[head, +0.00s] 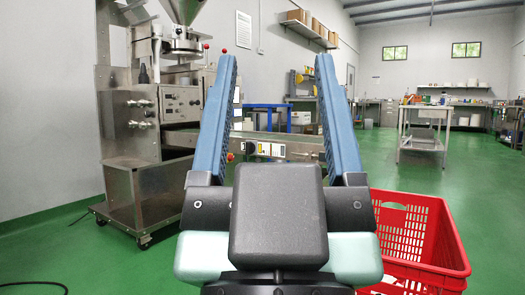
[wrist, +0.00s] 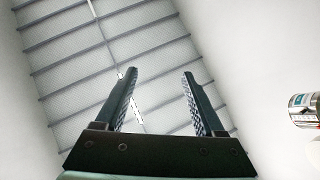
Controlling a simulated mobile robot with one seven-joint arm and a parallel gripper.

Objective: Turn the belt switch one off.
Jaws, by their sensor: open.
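My gripper (head: 276,62) stands upright in the middle of the head view. Its two blue fingers are spread wide with nothing between them. In the wrist view the gripper (wrist: 160,76) is also open and empty, pointing up at the ceiling. Behind it in the head view is a conveyor (head: 290,147) with small labels and dark marks on its side. A red knob (head: 230,156) shows near its left part, beside the left finger. I cannot make out which part is belt switch one. My fingers hide parts of the conveyor. The gripper touches nothing.
A steel packing machine (head: 128,150) with a knobbed panel (head: 182,101) stands at left. A red crate (head: 455,245) is close at right. A steel table (head: 421,143) stands farther back. Green floor is open between them. The wrist view shows a can (wrist: 303,106) at right.

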